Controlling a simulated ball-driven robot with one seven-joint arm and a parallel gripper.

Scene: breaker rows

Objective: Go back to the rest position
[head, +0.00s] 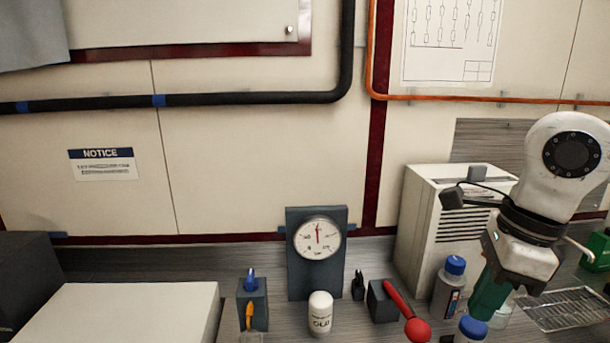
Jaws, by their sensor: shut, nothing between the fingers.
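My gripper (487,306) hangs at the right side of the head view, pointing down at the end of my white arm. Its dark green fingers look closed together, with nothing visible between them. The fingertips are above or in front of a blue-capped container (470,329) at the lower edge; I cannot tell whether they touch. A bottle with a blue cap (446,288) stands just left of the fingers. A lever with a red handle (400,304) on a dark block is farther left.
A dial gauge (317,238) on a dark panel stands at the middle, with a white canister (320,313) before it. A dark switch block (253,303) is left. A vented white box (442,225) stands behind the bottle. A wire rack (567,309) lies right.

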